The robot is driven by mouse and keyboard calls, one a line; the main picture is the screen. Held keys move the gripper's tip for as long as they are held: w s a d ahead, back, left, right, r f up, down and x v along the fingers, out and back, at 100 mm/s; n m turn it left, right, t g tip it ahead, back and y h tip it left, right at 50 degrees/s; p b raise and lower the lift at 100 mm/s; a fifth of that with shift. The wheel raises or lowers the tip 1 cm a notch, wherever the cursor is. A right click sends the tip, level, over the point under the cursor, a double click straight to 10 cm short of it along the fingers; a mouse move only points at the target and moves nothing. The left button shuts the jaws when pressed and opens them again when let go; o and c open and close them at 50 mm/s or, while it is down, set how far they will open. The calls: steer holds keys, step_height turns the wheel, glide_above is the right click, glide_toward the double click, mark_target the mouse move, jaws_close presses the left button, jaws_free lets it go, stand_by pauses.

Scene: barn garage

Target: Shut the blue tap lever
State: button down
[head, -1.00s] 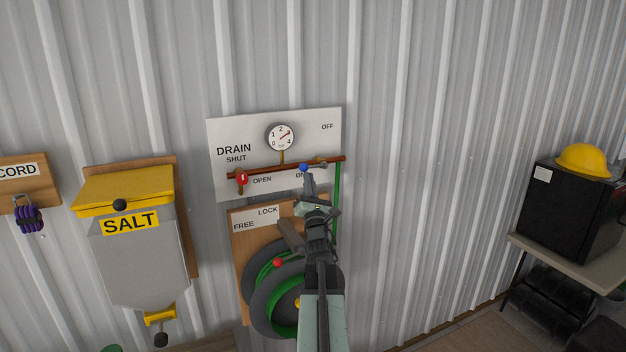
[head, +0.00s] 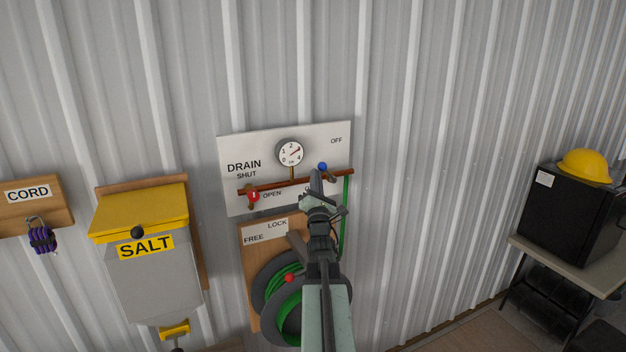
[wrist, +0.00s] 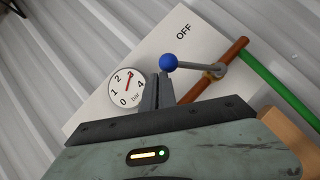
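The blue tap lever's ball knob (head: 322,167) stands above the copper pipe on the white board, with its arm slanting up and left from its pivot. In the wrist view the blue knob (wrist: 169,61) sits at the end of a grey arm, under the OFF label. My gripper (head: 315,173) is just below and left of the knob. In the wrist view its fingers (wrist: 157,80) are together with nothing between them. Their tips are at the knob's underside; I cannot tell whether they touch. The ON label is mostly hidden behind my gripper.
A red drain lever (head: 253,195) is on the pipe's left, and a gauge (head: 290,153) is above the pipe. A green hose reel (head: 290,310) hangs below. A salt bin (head: 150,275) is at left, a black cabinet (head: 570,212) at right. Bare wall lies above.

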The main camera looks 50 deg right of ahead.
mark_target(323, 166)
steer(key=d+r+p, duration=0.1)
steer(key=s+d+r+p, duration=0.1)
steer(key=r, duration=0.1)
steer(key=shift+d+r+p, duration=0.1)
steer(key=shift+r+p, duration=0.15)
steer(key=shift+p, duration=0.15)
steer(key=shift+s+d+r+p, duration=0.35)
steer(key=shift+d+p, duration=0.05)
steer(key=shift+d, duration=0.25)
steer(key=shift+s+d+r+p, duration=0.35)
steer(key=shift+d, duration=0.3)
steer(key=b+v, duration=0.3)
steer(key=v, duration=0.4)
steer(key=shift+s+a+f+b, duration=0.15)
steer(key=shift+s+a+b, duration=0.05)
steer(key=shift+s+b, duration=0.1)
